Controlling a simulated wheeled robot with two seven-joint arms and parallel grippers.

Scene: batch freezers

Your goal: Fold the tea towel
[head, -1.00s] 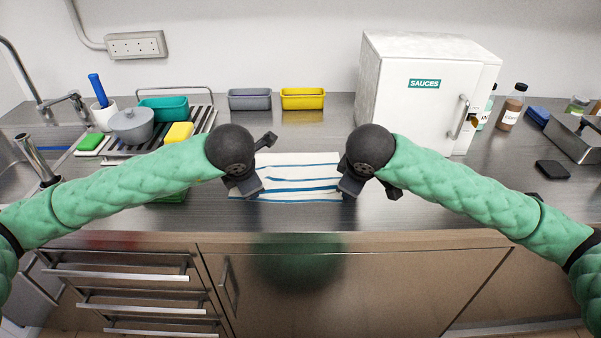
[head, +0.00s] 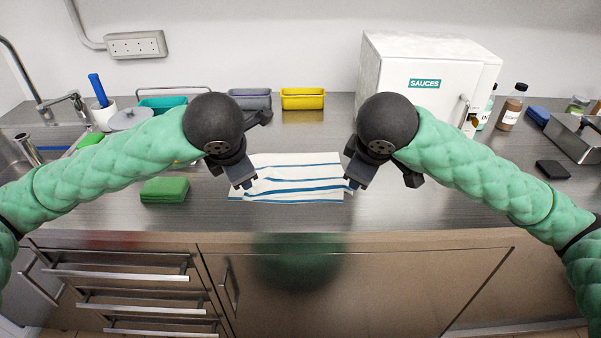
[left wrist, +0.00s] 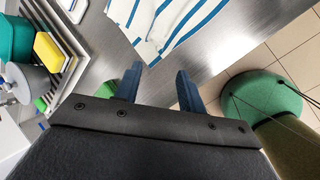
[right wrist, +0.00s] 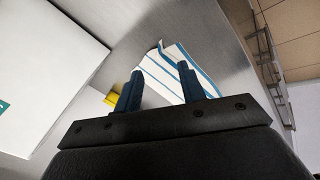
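The tea towel (head: 295,186), white with blue stripes, lies on the steel counter in the head view, its two sides close to my grippers. Its front edge looks slightly uneven, and I cannot tell how many layers it has. My left gripper (head: 244,185) is above its left side, and my right gripper (head: 352,183) is by its right side. In the left wrist view, the fingers (left wrist: 158,82) are apart and empty, with the towel (left wrist: 165,25) beyond them. In the right wrist view, the fingers (right wrist: 160,85) are also apart, and the towel (right wrist: 178,72) shows between and beyond them.
A green folded cloth or pad (head: 165,190) lies left of the towel. A white SAUCES cabinet (head: 420,95) stands behind my right arm. Yellow (head: 303,100) and grey (head: 250,97) tubs stand at the back. The counter in front of the towel is clear.

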